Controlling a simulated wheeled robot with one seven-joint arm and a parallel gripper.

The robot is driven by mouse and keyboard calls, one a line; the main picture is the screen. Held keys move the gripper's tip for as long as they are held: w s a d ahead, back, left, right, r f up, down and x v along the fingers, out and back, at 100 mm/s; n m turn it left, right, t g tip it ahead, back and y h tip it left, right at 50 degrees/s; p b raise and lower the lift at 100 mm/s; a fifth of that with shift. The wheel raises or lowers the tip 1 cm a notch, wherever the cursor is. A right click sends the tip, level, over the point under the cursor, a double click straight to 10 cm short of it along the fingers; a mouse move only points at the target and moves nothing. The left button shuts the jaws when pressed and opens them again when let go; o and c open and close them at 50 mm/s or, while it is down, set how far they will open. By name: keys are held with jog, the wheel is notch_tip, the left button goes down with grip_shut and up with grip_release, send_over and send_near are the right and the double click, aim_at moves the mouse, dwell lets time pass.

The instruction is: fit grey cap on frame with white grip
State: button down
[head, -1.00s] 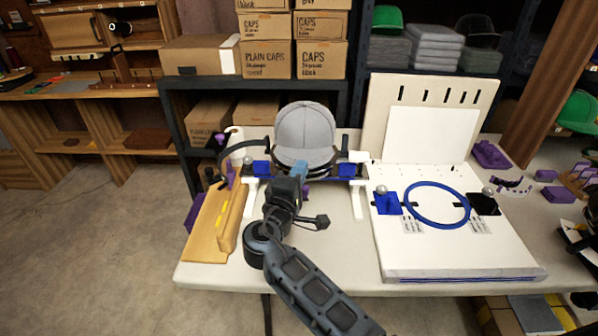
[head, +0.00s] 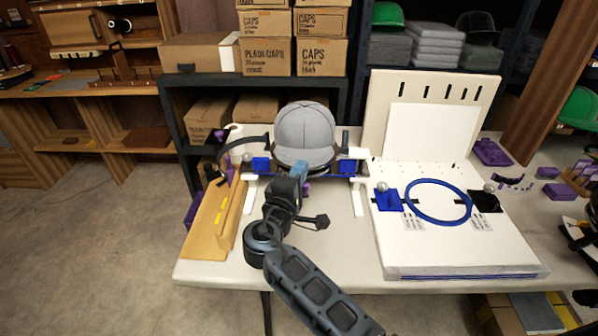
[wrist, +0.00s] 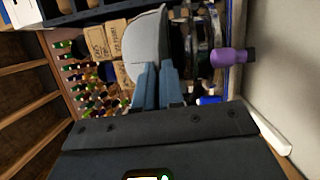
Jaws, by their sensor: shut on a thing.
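The grey cap (head: 305,132) sits at the cap frame (head: 340,169), crown up, with its brim toward me. In the head view I cannot tell whether it is seated on the frame or just above it. My gripper (head: 300,170) is at the brim's near edge. In the wrist view the blue fingers (wrist: 157,84) are shut on the edge of the grey cap (wrist: 147,47). The frame has blue blocks and white legs; a white grip (head: 354,154) shows at its right end. A purple knob (wrist: 232,55) is beside the frame in the wrist view.
A white board with a blue hoop (head: 438,202) lies to the right on the table. A wooden angled piece (head: 214,220) is at the left edge. Cap boxes (head: 266,56) are stacked behind. The table front between wood and board is mostly clear.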

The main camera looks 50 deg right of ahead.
jog(key=shift+f+b, duration=1.1)
jog(key=shift+f, duration=0.1)
dwell(0.5)
jog(key=c, duration=1.2)
grip_release()
jog(key=shift+o, duration=0.2)
jog(key=shift+a, duration=0.1)
jog(key=v, duration=0.7)
jog(key=shift+a+b, duration=0.25)
jog(key=shift+b, duration=0.2)
jog(key=shift+s, duration=0.15)
